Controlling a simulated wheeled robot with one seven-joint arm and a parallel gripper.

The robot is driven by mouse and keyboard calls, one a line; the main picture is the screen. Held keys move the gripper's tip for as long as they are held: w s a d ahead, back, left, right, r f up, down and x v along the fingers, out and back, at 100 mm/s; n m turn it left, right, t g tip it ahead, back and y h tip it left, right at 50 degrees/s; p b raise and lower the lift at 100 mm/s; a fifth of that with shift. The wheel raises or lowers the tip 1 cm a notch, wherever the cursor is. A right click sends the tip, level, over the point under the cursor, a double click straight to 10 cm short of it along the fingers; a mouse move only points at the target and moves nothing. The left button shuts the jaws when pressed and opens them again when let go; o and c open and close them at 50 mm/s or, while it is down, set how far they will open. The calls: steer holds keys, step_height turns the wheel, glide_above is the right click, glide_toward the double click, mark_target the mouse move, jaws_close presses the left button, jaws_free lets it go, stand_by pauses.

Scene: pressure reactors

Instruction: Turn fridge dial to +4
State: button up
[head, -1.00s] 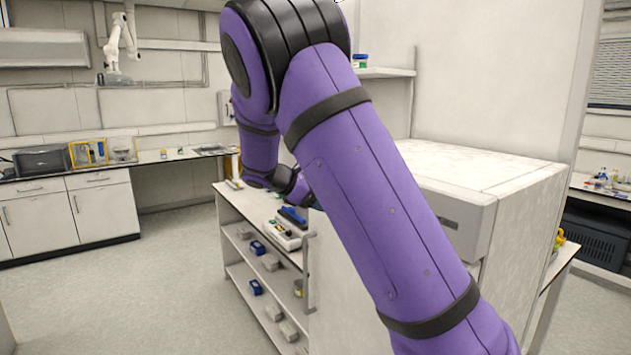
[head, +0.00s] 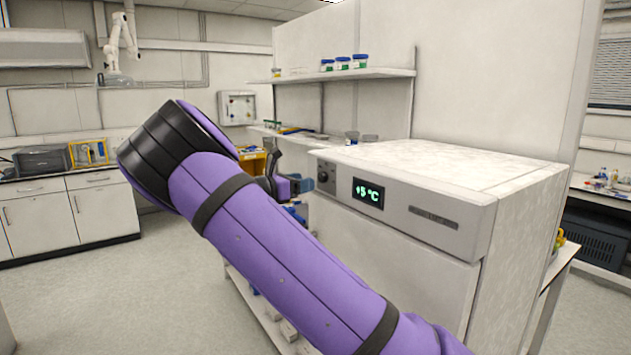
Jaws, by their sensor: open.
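The white fridge (head: 400,245) stands at the right. Its display (head: 368,193) reads +5 °C in green. The dark round dial (head: 322,177) is on the front panel, left of the display. My gripper (head: 302,185) is small in the head view, just left of the dial and partly hidden behind my arm. It appears open, with nothing visible in it. I cannot tell whether its fingers touch the dial.
A shelf (head: 350,74) with several blue-lided jars hangs above the fridge. A bench with lower shelves stands left of the fridge, mostly hidden by my arm. White cabinets (head: 70,210) line the far left wall. Floor (head: 110,290) at the left is clear.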

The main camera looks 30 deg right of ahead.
mark_target(320, 178)
steer(key=shift+w+d, duration=0.1)
steer(key=shift+d, duration=2.45)
steer(key=c, duration=0.9)
steer(key=shift+m, duration=0.3)
steer(key=m, duration=0.4)
steer(key=shift+m, duration=0.3)
steer(key=shift+w+m, duration=0.1)
steer(key=shift+m, duration=2.1)
